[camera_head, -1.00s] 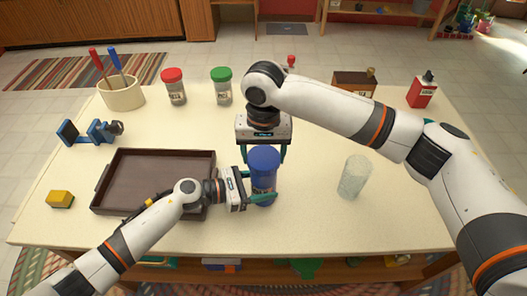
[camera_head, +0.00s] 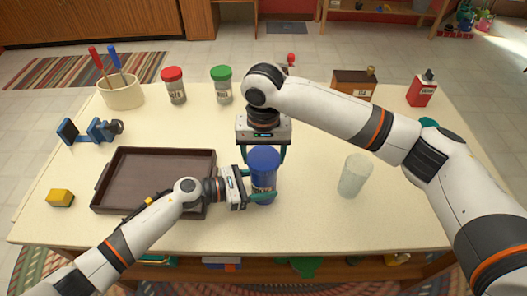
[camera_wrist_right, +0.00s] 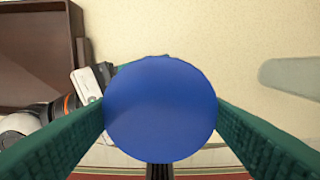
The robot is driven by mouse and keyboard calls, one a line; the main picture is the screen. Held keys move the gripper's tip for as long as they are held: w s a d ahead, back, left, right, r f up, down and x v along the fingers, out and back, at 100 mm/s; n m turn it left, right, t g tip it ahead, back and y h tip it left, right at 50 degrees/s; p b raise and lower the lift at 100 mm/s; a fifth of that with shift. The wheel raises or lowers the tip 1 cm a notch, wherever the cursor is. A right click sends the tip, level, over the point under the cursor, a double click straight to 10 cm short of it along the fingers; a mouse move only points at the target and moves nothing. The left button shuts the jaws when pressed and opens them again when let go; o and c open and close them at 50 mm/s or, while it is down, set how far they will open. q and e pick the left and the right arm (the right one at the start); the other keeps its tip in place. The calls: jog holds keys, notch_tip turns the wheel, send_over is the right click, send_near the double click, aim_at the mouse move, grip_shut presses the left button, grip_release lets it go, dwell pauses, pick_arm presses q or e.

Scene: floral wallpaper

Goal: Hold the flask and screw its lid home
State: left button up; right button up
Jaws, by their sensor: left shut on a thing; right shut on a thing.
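The blue flask (camera_head: 262,182) stands upright on the table, right of the brown tray. Its blue lid (camera_head: 264,158) is on top of it; I cannot tell how tightly it sits. My left gripper (camera_head: 260,197) is shut on the flask's body, low down and from the left. My right gripper (camera_head: 265,152) reaches down from above and is shut on the lid. In the right wrist view the round lid top (camera_wrist_right: 160,108) lies between the two green fingers and hides the flask below.
The brown tray (camera_head: 160,152) lies at left. A pale glass (camera_head: 353,176) stands at right.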

aim_at(264, 158)
jog(key=o, duration=1.1)
jog(key=shift+c, duration=0.2)
jog(key=shift+o, duration=0.4)
jog(key=shift+r, duration=3.55)
jog(key=shift+c, duration=0.3)
